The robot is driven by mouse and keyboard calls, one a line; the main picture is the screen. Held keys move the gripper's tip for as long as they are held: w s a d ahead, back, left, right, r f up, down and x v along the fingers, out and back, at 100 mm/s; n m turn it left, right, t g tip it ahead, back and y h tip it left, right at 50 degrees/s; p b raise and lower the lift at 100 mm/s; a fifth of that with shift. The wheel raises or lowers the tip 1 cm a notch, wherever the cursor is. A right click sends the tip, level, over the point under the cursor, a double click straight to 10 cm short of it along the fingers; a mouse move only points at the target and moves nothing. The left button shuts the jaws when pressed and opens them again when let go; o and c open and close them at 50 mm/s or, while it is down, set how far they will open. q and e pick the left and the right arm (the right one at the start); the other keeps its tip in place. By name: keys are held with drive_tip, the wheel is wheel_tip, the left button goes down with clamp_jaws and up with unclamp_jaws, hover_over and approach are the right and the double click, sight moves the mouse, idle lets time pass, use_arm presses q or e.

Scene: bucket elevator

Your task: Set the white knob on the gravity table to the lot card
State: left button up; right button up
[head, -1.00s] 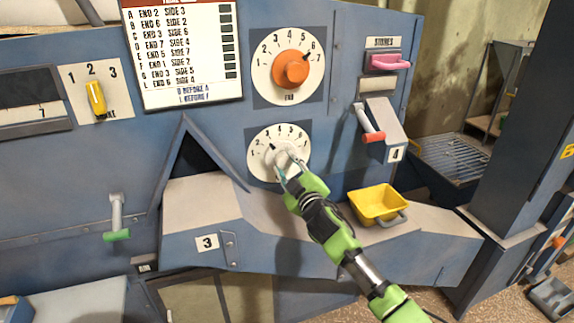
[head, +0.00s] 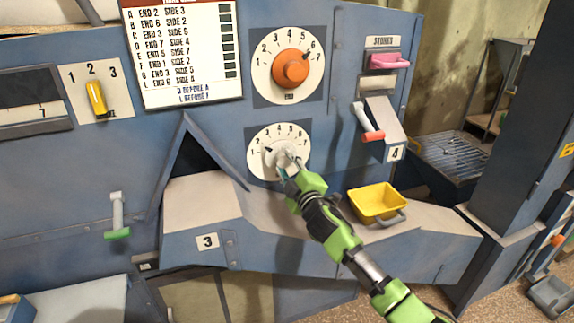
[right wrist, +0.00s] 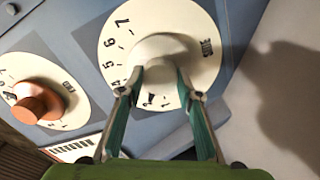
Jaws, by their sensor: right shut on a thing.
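The white knob (head: 275,156) sits on the lower round dial (head: 257,170), numbered 1 to 7. Its dark pointer aims up and left, near 2. In the right wrist view the knob (right wrist: 160,47) is on the dial marked SIDE (right wrist: 205,75). My right gripper (head: 286,171) is shut on the knob, its fingers (right wrist: 162,74) on either side of it. My left gripper is not in view. A framed chart (head: 190,50) above left lists END and SIDE numbers by letter. I cannot tell which card is the lot card.
An orange knob (head: 290,69) on the END dial (head: 263,83) sits above, pointing near 6. A yellow selector (head: 96,98) is at left. A yellow bin (head: 377,204) stands on the ledge right of my arm. A red-tipped lever (head: 369,125) juts out at right.

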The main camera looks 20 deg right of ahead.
drive_tip(key=o, duration=1.1)
drive_tip(key=s, duration=1.2)
drive_tip(key=shift+d, duration=0.2)
drive_tip(key=shift+f, duration=0.1)
